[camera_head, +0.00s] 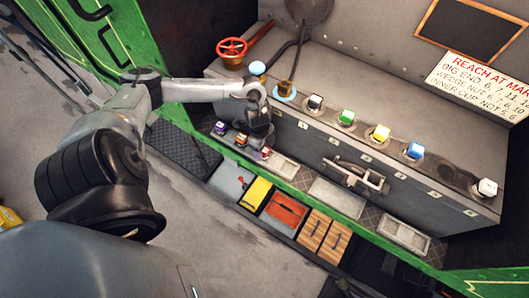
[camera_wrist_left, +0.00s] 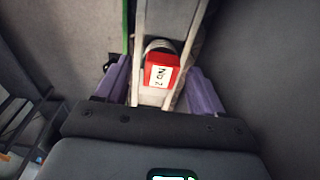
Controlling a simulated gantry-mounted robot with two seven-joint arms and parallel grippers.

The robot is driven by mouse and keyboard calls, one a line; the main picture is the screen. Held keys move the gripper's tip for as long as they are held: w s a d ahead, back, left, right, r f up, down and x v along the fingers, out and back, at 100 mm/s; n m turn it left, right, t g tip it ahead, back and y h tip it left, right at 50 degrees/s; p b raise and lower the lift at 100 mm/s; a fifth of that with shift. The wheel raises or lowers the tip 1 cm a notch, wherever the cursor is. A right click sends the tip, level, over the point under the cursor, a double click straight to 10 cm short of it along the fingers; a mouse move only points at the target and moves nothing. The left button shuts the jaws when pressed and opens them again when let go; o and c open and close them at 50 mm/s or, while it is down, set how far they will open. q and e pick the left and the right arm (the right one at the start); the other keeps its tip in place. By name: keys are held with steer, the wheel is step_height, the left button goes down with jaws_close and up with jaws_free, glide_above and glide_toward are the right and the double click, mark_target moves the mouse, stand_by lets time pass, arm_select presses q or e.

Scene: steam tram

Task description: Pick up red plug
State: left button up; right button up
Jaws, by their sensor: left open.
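The red plug (camera_wrist_left: 162,72) shows in the left wrist view with a white label on its top. It sits on a pale strip between the two purple fingers of my open left gripper (camera_wrist_left: 162,90), with a gap on each side. In the head view, a small red and white block that looks like the same plug (camera_head: 266,153) stands at the right end of a short row on the low ledge. My left gripper (camera_head: 260,140) points down just above it and partly hides that area. My right gripper is not in view.
An orange plug (camera_head: 241,140) and a purple plug (camera_head: 219,128) stand left of the red one. White, green, yellow and other capped blocks line the bench top (camera_head: 420,120). A metal bracket (camera_head: 355,178) juts from the bench front. A pale tray (camera_head: 404,236) lies farther right.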

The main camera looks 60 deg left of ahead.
arm_select(q)
steer(key=shift+f, duration=0.15)
jaws_close()
stand_by(0.4)
